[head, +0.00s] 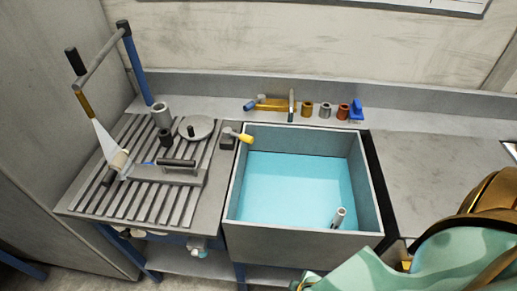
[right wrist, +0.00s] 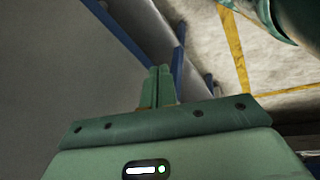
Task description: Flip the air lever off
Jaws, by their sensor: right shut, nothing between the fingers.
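A small lever with a yellow tip (head: 243,138) sits on a dark block at the left rim of the sink. A brass valve or tap (head: 275,104) with a blue end and an upright grey handle stands on the ledge behind the sink. I cannot tell for certain which of these is the air lever. My right gripper (right wrist: 158,72) is shut and empty in the right wrist view, pointing toward blue frame legs and the floor. The head view shows only part of my right arm at lower right, away from both levers. My left gripper is not in view.
A sink (head: 300,240) holds blue water and a short upright pipe (head: 338,217). A slatted board (head: 110,207) at left carries a jointed arm (head: 103,58), cups and a round lid (head: 196,127). Small pots and a blue piece (head: 356,110) line the ledge. The right counter (head: 430,160) has clear room.

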